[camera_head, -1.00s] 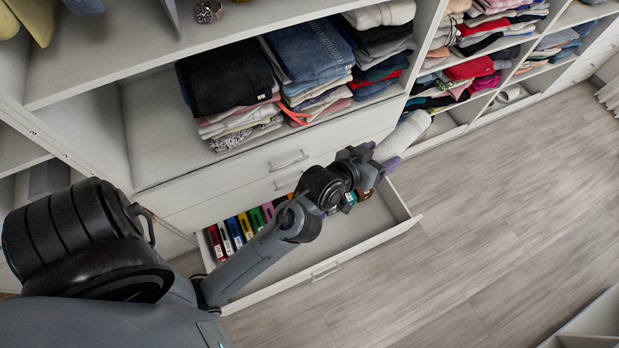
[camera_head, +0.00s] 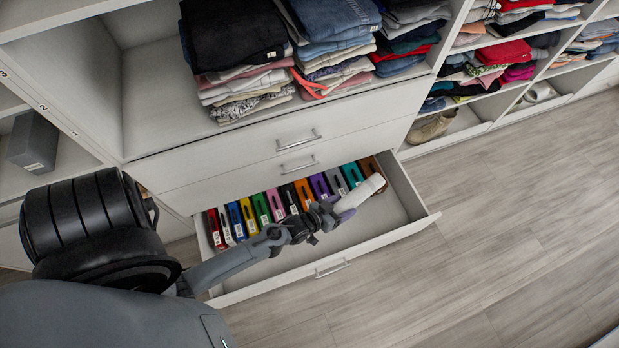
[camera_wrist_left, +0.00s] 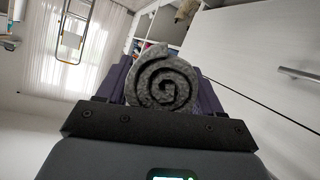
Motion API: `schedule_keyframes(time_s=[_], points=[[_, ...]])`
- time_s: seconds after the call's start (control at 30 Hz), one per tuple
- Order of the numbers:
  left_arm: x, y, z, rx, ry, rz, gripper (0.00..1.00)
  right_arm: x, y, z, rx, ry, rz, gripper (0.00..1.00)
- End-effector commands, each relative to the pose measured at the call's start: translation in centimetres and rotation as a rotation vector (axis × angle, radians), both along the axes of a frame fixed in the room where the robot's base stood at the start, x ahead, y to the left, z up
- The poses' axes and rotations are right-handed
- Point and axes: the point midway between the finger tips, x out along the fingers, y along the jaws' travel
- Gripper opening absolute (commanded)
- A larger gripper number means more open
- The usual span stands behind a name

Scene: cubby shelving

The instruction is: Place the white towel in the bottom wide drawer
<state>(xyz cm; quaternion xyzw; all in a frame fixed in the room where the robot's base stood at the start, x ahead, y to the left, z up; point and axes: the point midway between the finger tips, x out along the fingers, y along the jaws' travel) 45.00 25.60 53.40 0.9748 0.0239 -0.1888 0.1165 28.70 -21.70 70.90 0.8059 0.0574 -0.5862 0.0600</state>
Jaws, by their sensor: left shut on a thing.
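The white towel (camera_head: 362,192) is a rolled cylinder held in my left gripper (camera_head: 342,208). The left wrist view shows the towel's spiral end (camera_wrist_left: 163,86) between the dark fingers, grey in the shade. In the head view the gripper and towel are over the right part of the open bottom wide drawer (camera_head: 388,222). I cannot tell whether the towel touches the drawer floor or the row of cases. My right gripper is in neither view.
Several coloured upright cases (camera_head: 262,210) line the back of the drawer. Two closed drawers sit above, with handles (camera_head: 298,141). The drawer's front right area is bare, and wooden floor (camera_head: 500,220) lies beyond.

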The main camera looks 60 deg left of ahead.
Motion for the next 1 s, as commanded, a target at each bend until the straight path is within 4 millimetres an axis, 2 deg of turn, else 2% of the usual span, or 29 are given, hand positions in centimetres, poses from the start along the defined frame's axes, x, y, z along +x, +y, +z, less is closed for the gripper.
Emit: schedule_keyframes(time_s=[0.03, 0.1, 0.3, 0.5, 0.6, 0.7, 1.0], points=[[-1.3, 0.5, -3.8, -0.001, 0.007, 0.004, 0.34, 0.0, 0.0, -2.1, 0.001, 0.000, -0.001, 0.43], [-2.9, 1.2, -7.2, -0.001, 0.007, 0.009, 0.34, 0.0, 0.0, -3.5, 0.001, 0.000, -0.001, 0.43], [-7.9, 3.3, -16.6, -0.001, 0.006, 0.031, 0.34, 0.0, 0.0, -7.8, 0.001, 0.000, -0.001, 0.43], [-12.6, 5.4, -24.9, -0.003, 0.003, 0.059, 0.34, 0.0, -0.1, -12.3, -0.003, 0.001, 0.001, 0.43], [-14.3, 6.3, -28.0, -0.003, 0.000, 0.072, 0.34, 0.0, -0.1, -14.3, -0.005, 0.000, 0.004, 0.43], [-15.2, 6.9, -29.9, -0.004, -0.001, 0.078, 0.34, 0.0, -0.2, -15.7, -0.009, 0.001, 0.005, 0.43], [-16.0, 7.4, -32.6, -0.005, -0.003, 0.082, 0.34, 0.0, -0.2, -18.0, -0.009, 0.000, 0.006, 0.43]])
